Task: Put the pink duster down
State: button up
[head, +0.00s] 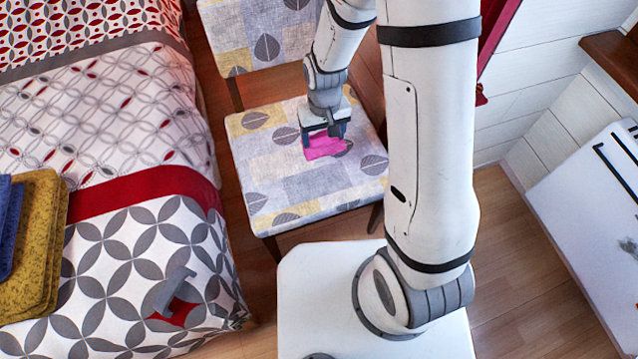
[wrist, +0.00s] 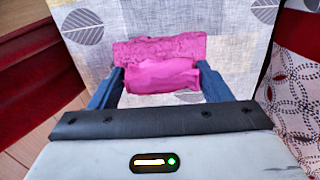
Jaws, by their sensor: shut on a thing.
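The pink duster (head: 324,146) is at the chair seat, below my gripper (head: 322,131). In the wrist view the pink duster (wrist: 160,66) lies between the two blue fingers of my gripper (wrist: 160,82), which are shut on it. The patterned chair (head: 290,190) has a pale seat with grey leaves and yellow patches. The duster is over the middle of this seat, close to or touching it; I cannot tell which.
A bed (head: 110,230) with a patterned cover stands at the left, with folded yellow (head: 40,240) and blue cloths on it. A grey object (head: 174,291) lies near the bed's corner. A white unit (head: 590,220) stands at the right. Seat space around the duster is clear.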

jog(key=shift+s+a+f+b, duration=0.25)
jog(key=shift+s+f+b, duration=0.05)
jog(key=shift+f, duration=0.2)
jog(key=shift+s+a+f+b, duration=0.25)
jog(key=shift+f, duration=0.25)
notch_tip(320, 180, down, 10)
jog(key=b, duration=0.2)
jog(key=shift+r+b, duration=0.1)
jog(key=shift+b, duration=0.3)
jog(key=shift+s, duration=0.1)
jog(key=o, duration=1)
